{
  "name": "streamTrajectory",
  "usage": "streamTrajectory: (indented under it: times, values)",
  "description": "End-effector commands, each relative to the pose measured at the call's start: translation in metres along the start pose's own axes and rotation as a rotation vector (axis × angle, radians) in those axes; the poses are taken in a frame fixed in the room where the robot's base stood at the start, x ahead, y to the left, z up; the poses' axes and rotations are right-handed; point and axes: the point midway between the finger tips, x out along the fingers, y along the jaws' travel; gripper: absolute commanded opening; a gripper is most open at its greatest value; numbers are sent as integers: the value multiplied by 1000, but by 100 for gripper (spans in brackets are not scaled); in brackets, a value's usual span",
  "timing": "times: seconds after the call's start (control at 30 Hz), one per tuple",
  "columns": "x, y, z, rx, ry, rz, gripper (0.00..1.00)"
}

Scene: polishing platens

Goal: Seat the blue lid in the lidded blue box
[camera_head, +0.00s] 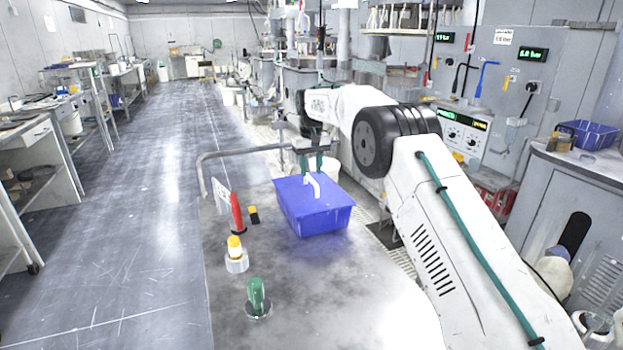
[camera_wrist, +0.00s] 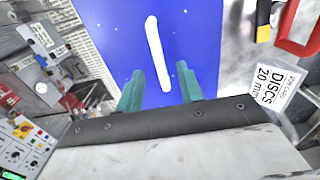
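The blue box (camera_head: 322,222) stands on the grey bench top. A flat blue lid (camera_head: 295,190) with a white bar handle (camera_head: 314,185) covers its top; I cannot tell whether it is fully seated. In the wrist view the blue lid (camera_wrist: 205,35) fills the middle, and its white handle (camera_wrist: 157,52) runs lengthwise, its near end between my fingers in the picture. My gripper (camera_head: 312,168) is above the lid, pointing down. Its teal fingers, also in the wrist view (camera_wrist: 161,80), are apart, with gaps on both sides of the handle.
On the bench (camera_head: 235,300), left of the box, stand a red-handled tool (camera_head: 237,213), a white card (camera_head: 221,196), a small black-and-yellow item (camera_head: 253,215), a yellow-topped bottle (camera_head: 235,246) and a green-handled item (camera_head: 257,296). A grey rail (camera_head: 245,152) runs behind.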

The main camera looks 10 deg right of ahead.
Motion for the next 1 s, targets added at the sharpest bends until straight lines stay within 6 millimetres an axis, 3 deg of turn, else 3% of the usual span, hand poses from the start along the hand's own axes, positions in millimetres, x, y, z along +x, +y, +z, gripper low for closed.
streamTrajectory:
  times: [0.23, 0.67, 0.83, 1.0]
  values:
    - [-27, 0, 0, 0, 0, 0, 37]
    - [-22, 0, 0, 8, -1, 0, 37]
    - [14, -2, 28, 21, -83, -5, 37]
    - [-2, -2, 84, 41, -133, -8, 37]
